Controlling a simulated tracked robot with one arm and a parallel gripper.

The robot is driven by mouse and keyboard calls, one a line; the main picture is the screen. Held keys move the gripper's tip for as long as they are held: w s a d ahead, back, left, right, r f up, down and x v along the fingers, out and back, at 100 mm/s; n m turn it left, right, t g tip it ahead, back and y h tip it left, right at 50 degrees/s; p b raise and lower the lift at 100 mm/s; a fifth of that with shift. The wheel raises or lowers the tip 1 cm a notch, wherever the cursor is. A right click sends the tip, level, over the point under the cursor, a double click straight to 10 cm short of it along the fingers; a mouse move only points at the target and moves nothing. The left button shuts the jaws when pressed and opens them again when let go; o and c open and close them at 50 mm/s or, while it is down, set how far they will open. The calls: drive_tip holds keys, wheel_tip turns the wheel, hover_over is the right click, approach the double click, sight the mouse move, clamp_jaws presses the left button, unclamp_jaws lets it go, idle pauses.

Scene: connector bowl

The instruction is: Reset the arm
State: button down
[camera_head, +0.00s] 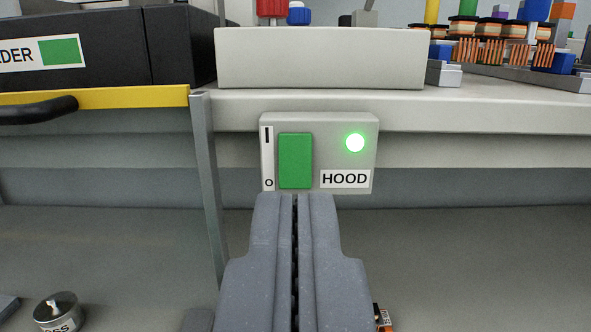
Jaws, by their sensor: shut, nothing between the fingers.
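My gripper (296,197) reaches in from the bottom middle of the view. Its two grey fingers are shut together with nothing between them. The fingertips are at the lower edge of a light grey switch box labelled HOOD (345,179), just below its green rocker switch (295,160). Whether the fingertips touch the box cannot be told. The green lamp (355,142) on the box is lit. The rest of my arm is out of view.
The switch box hangs under the front edge of a bench (480,112). A white block (320,58) and several coils and coloured parts stand on the bench. A black case (80,75) with a yellow strip and black handle (40,110) is at left. A metal weight (58,310) lies low left.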

drive_tip(key=w+a+r+n+g+h+p, duration=0.1)
drive_tip(key=w+r, duration=0.1)
drive_tip(key=r, duration=0.7)
drive_tip(key=w+a+r+h+p, duration=0.1)
drive_tip(key=w+a+r, duration=0.15)
drive_tip(key=r, duration=0.55)
drive_tip(key=s+a+r+g+h, duration=0.1)
drive_tip(key=a+r, duration=0.1)
drive_tip(key=r, duration=0.7)
drive_tip(key=s+a+r, duration=0.2)
drive_tip(key=a+r, duration=0.1)
drive_tip(key=r, duration=0.7)
drive_tip(key=s+a+r+p, duration=0.1)
drive_tip(key=s+a+r, duration=0.4)
drive_tip(key=s+r, duration=0.3)
drive_tip(key=s+a+r+m+g+y+p, duration=0.1)
drive_tip(key=s+a+r, duration=0.4)
drive_tip(key=s+r, duration=0.3)
drive_tip(key=s+a+r+g+y+p, duration=0.1)
drive_tip(key=s+a+r, duration=0.4)
drive_tip(key=s+r, duration=0.2)
drive_tip(key=shift+s+a+r, duration=0.15)
drive_tip(key=shift+s+r, duration=0.25)
drive_tip(key=shift+s, duration=0.45)
